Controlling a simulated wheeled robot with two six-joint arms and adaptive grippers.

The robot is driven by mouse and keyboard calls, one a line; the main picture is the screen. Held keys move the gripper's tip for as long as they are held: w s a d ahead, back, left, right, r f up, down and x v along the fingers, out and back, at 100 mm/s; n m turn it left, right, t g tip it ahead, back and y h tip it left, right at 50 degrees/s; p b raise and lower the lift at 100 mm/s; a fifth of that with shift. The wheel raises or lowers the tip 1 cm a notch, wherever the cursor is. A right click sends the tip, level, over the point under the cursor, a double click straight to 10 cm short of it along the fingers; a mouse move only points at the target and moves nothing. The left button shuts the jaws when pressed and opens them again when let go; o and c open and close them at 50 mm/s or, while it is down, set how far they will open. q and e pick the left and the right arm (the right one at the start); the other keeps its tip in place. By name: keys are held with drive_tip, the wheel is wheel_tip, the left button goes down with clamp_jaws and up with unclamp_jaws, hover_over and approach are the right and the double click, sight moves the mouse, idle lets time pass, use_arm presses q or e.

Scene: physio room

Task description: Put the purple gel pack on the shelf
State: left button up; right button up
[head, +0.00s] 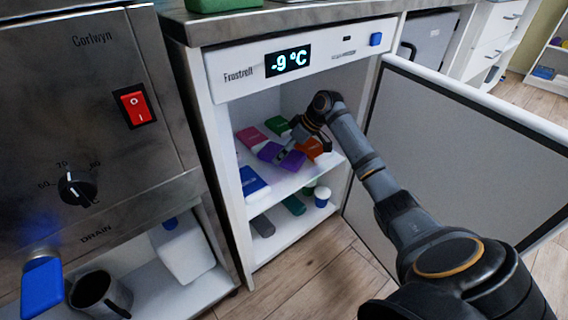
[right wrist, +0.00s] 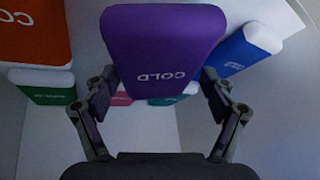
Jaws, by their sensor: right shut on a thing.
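The purple gel pack (right wrist: 163,45), marked COLD, is between the fingers of my right gripper (right wrist: 160,95) in the right wrist view. In the head view the pack (head: 292,160) is inside the open freezer, over the upper shelf (head: 283,187), partly hidden by my right gripper (head: 282,154). The gripper is shut on it. I cannot tell whether the pack touches the shelf. My left gripper is not in view.
Around it on the shelf are a blue pack (head: 252,182), a pink pack (head: 250,137), a green pack (head: 277,125) and an orange pack (head: 311,148). The freezer door (head: 455,150) stands open at right. Bare shelf shows in front.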

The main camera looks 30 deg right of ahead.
sight(285, 159)
wheel_tip(285, 159, down, 4)
drive_tip(key=shift+r+b, duration=0.25)
drive_tip(key=shift+b, duration=0.75)
drive_tip(key=shift+f, duration=0.1)
drive_tip(key=shift+c, duration=0.6)
drive_tip(key=o, duration=1.4)
